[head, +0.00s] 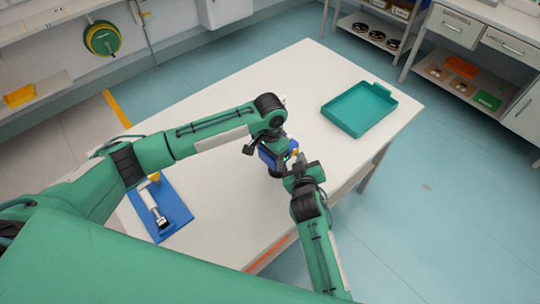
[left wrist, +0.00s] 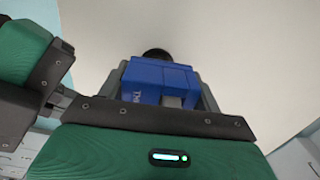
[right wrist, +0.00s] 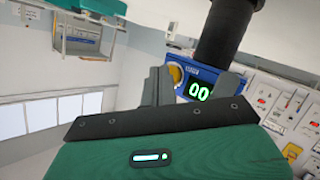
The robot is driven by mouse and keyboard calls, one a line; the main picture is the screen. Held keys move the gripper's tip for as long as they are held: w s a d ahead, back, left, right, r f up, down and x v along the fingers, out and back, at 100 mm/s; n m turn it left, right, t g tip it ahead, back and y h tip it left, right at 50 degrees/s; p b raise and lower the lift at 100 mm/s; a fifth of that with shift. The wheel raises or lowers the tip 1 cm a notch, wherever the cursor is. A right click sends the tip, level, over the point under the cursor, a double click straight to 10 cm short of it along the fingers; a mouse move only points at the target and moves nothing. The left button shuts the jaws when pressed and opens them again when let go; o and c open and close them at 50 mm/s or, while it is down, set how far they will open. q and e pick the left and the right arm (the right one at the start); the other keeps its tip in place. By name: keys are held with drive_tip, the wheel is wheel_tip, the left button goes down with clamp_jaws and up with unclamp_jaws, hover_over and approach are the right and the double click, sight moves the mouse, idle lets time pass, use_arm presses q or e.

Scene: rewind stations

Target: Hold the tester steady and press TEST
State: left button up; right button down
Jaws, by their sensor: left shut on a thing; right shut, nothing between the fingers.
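The blue tester (head: 267,158) is near the middle of the white table in the head view, partly hidden by my arms. My left gripper (left wrist: 162,92) is shut on it, one finger along each side. A black round part (left wrist: 156,54) shows beyond its body. In the right wrist view the tester (right wrist: 183,92) shows a green "00" display (right wrist: 199,91) and a yellow button (right wrist: 176,74), with a black cylinder (right wrist: 222,30) by it. My right gripper (right wrist: 160,84) is shut and empty, its fingertips close beside the button. I cannot tell whether they touch it.
A teal tray (head: 391,98) stands empty at the table's far right. The white table (head: 300,78) is bare between the tester and the back edge.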

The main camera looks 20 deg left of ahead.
drive_tip(key=shift+w+a, duration=0.15)
idle(0.3)
drive_tip(key=shift+s+d+r, duration=0.1)
drive_tip(key=shift+s+d, duration=0.2)
drive_tip(key=shift+d, duration=0.05)
drive_tip(key=s+d, duration=0.3)
drive_tip(key=d, duration=0.2)
idle(0.3)
idle(0.5)
use_arm(q)
drive_tip(key=o, duration=1.3)
drive_tip(key=shift+r, duration=0.15)
